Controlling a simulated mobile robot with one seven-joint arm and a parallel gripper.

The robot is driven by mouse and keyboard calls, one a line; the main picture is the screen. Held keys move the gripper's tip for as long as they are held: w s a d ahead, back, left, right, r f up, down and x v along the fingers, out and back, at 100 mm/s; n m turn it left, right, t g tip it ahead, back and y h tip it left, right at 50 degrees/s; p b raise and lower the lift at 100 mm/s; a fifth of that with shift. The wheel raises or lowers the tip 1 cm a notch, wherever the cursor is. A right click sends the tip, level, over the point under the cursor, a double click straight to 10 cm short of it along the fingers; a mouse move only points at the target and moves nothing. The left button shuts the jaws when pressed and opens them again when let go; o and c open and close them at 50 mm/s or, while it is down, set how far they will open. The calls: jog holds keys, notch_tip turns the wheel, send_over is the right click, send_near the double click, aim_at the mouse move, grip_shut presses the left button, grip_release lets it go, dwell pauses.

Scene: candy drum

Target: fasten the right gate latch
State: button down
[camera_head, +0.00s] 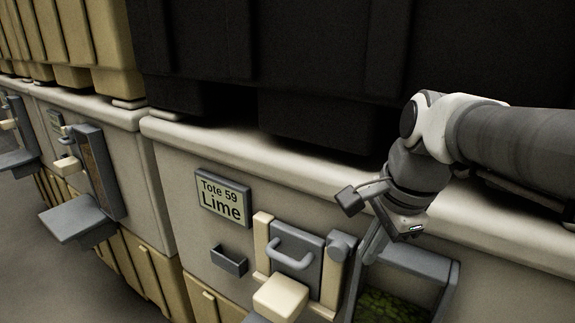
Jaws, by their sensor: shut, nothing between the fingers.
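The gate (296,252) is a grey panel with a looped handle, set between two cream uprights on the front of the Lime tote. A grey rounded piece (342,243) at the top of the right upright looks like the right latch; I cannot tell whether it is fastened. My gripper (376,240) comes in from the right and points down, just right of that piece. It is shut and empty. Its fingertips are hard to make out against the grey frame behind, and I cannot tell whether they touch anything.
An open grey bin (452,288) with green contents is right of the gate. A cream block (281,298) juts out below the handle. A small grey holder (229,261) and the "Tote 59 Lime" sign (223,199) are left. A dark container (330,50) overhangs above.

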aim_at(358, 246)
jog(key=w+d+r+m+g+p, duration=0.1)
jog(key=w+d+r+m+p, duration=0.1)
jog(key=m, duration=0.7)
jog(key=shift+w+d+r+m+y+p, duration=0.2)
jog(key=shift+w+r+m+y+p, duration=0.2)
jog(key=shift+w+r+p, duration=0.95)
jog(key=shift+w+f+b, duration=0.3)
jog(key=shift+b, duration=0.15)
jog(key=x, duration=1)
jog(key=shift+s, duration=0.15)
jog(key=shift+a, duration=0.1)
